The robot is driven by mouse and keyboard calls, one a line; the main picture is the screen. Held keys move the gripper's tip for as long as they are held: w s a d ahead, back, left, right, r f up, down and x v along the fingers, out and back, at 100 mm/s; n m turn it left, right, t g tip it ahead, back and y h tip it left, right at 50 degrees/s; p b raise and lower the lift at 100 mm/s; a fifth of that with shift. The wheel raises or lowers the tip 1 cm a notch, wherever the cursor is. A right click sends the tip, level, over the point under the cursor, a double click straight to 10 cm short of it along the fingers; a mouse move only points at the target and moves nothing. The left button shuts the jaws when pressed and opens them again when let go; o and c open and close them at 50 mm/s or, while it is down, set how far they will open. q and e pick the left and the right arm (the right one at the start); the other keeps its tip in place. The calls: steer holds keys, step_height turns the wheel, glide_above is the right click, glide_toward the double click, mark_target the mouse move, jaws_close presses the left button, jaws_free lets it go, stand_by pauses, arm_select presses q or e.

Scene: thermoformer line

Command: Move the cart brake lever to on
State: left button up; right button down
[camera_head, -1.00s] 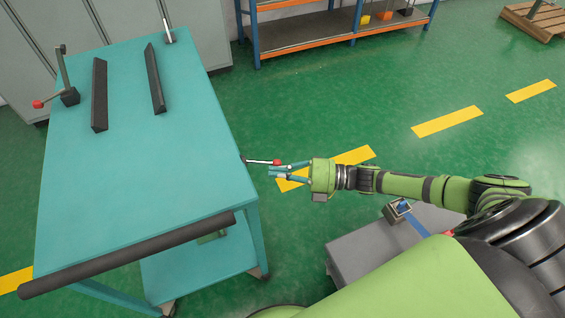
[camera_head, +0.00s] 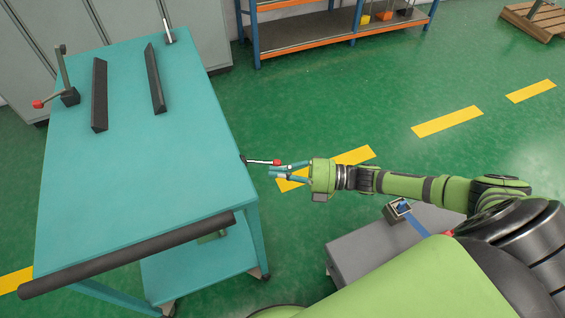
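The teal cart (camera_head: 150,170) stands at the left. A thin lever (camera_head: 260,161) with a red knob (camera_head: 277,162) sticks out from the middle of its right edge and lies about level, pointing right. I take this to be the brake lever; no on or off mark is readable. My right gripper (camera_head: 277,170) comes in from the right, its fingers apart, with the tips close beside the red knob. I cannot tell whether they touch it. My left gripper is not in view.
A second red-knobbed lever (camera_head: 52,98) sits at the cart's left edge, near two black rails (camera_head: 100,95) on the top. A dark push bar (camera_head: 130,255) runs along the near edge. A grey box (camera_head: 350,255) stands below my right arm.

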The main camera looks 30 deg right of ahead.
mark_target(274, 160)
steer(key=shift+w, duration=0.15)
steer(key=w+b, duration=0.2)
steer(key=w+d+b, duration=0.1)
steer(key=w+b, duration=0.1)
steer(key=w, duration=0.1)
stand_by(1.0)
steer(key=shift+s, duration=0.1)
steer(key=shift+s+a+p, duration=0.25)
steer(key=shift+s+p, duration=0.2)
steer(key=shift+s, duration=0.05)
steer(key=v, duration=0.7)
stand_by(0.6)
